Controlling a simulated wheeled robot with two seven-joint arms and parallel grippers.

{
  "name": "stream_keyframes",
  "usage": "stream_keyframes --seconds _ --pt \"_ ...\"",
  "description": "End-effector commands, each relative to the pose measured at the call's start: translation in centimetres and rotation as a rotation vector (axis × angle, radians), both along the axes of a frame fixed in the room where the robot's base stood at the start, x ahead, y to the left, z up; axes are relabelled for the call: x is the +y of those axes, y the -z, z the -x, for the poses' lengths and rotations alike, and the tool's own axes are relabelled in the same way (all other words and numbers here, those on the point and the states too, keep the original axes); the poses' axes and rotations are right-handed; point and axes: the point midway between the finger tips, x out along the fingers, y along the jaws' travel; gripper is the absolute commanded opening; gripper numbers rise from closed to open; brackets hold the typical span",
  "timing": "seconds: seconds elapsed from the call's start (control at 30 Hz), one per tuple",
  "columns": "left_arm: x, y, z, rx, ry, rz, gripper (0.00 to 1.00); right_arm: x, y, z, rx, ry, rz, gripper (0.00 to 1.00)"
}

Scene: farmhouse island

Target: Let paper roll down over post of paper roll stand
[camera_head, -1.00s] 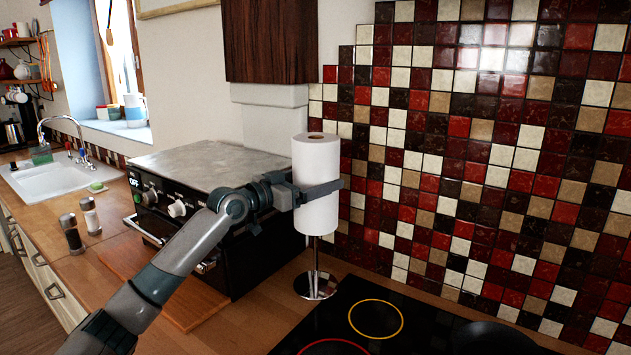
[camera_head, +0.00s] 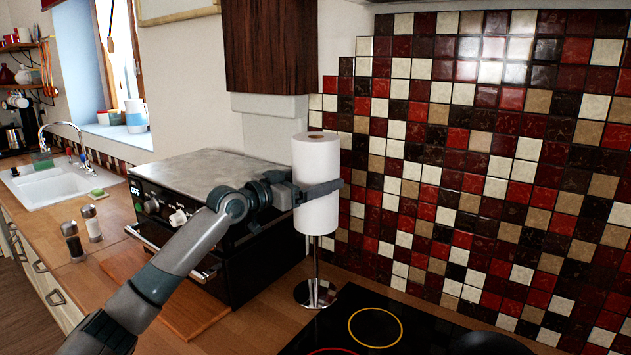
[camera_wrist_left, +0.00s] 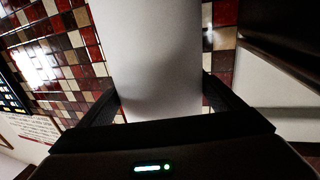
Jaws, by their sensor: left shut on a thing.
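The white paper roll (camera_head: 316,215) is upright, held by my left gripper (camera_head: 322,190) around its middle. The roll also fills the centre of the left wrist view (camera_wrist_left: 150,60), between the two dark fingers of the left gripper (camera_wrist_left: 160,105). The paper roll stand (camera_head: 316,290) has a shiny round base on the wooden counter and a thin metal post that shows below the roll. The roll's lower end is well above the base. The post's upper part is hidden, and I cannot see how far it reaches into the roll. My right gripper is not in view.
A black cooktop (camera_head: 400,325) lies just right of the stand base. A black oven (camera_head: 215,190) stands to its left. The tiled wall (camera_head: 480,150) is close behind the roll.

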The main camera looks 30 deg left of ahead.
Motion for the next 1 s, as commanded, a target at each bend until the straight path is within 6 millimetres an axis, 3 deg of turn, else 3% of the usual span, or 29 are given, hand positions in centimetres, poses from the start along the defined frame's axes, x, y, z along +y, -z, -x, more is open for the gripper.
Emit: stream_keyframes --seconds 1.0 --pt "0.0 -3.6 0.0 -0.001 0.0 0.0 0.6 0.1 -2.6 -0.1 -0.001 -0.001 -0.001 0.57"
